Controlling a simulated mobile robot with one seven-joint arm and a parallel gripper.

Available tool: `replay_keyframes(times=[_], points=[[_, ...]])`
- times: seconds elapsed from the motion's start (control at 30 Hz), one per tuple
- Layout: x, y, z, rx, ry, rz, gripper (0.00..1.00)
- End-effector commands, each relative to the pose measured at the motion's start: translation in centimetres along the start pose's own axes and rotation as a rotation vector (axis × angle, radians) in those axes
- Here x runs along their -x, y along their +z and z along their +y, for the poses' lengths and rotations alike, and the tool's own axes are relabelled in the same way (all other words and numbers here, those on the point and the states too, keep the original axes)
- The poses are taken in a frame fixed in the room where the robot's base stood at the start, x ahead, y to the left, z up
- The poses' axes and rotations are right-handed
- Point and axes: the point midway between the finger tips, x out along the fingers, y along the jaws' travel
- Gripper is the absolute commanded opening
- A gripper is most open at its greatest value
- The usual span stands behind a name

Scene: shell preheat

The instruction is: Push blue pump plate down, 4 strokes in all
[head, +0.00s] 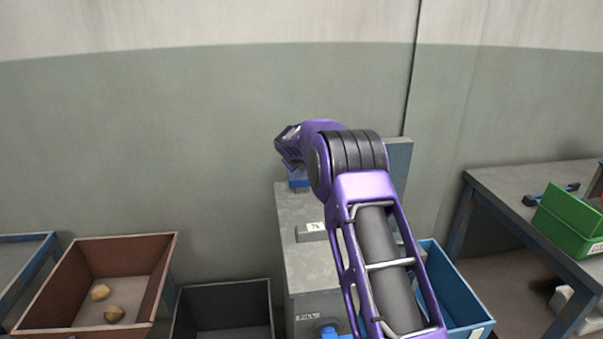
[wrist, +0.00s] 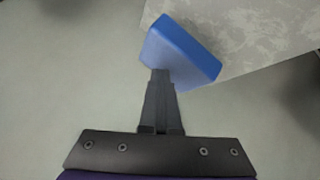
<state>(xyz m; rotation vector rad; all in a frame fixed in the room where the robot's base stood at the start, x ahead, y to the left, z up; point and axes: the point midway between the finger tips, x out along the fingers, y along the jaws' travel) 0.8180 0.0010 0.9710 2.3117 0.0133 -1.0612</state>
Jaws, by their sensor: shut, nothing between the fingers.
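The blue pump plate (wrist: 180,52) shows in the wrist view, at the edge of a grey machine top (wrist: 255,35). My gripper (wrist: 160,75) is shut and empty, and its fingertips overlap the near side of the plate in the picture. I cannot tell whether they touch it. In the head view a small part of the blue plate (head: 299,180) shows just below my gripper (head: 290,165), above the grey machine (head: 298,208). My arm hides the right part of the machine.
A brown bin (head: 165,262) with two tan lumps and a dark grey bin (head: 222,287) stand left of the machine. A blue bin (head: 458,290) stands right of it. A table (head: 500,185) at the right holds a green container (head: 570,222). The wall is behind the machine.

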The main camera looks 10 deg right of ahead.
Motion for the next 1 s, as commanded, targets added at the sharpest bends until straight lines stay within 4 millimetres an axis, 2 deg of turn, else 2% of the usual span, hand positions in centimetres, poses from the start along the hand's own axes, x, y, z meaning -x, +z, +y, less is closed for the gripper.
replay_keyframes(times=[1.0], points=[[-1.11,1.01,-0.81,0.001,-0.002,-0.007,0.00]])
